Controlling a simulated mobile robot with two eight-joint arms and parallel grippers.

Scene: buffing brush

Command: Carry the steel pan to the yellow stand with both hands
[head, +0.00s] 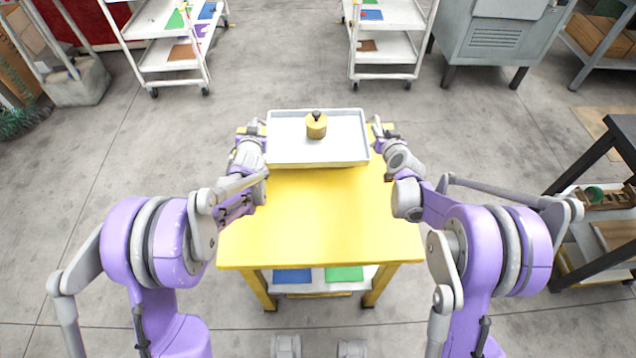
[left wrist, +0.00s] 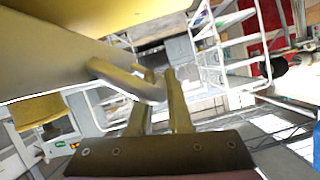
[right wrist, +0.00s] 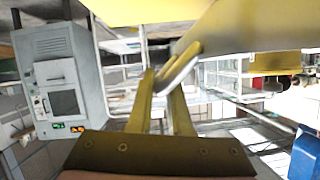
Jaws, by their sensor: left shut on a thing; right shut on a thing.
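The steel pan (head: 290,152) is a shallow rectangular tray over the far end of the yellow stand (head: 320,220), which looks like a small table. I cannot tell whether the pan touches the top or hangs just above it. My left gripper (head: 257,129) is shut on the pan's left handle, a bent bar seen in the left wrist view (left wrist: 128,80). My right gripper (head: 379,130) is shut on the right handle, seen in the right wrist view (right wrist: 181,68).
The near part of the stand's top is bare. Its lower shelf holds a blue sheet (head: 293,275) and a green sheet (head: 344,273). White shelf carts (head: 172,55) (head: 385,50) and a grey cabinet (head: 495,40) stand beyond. A dark-framed bench (head: 600,160) is at right.

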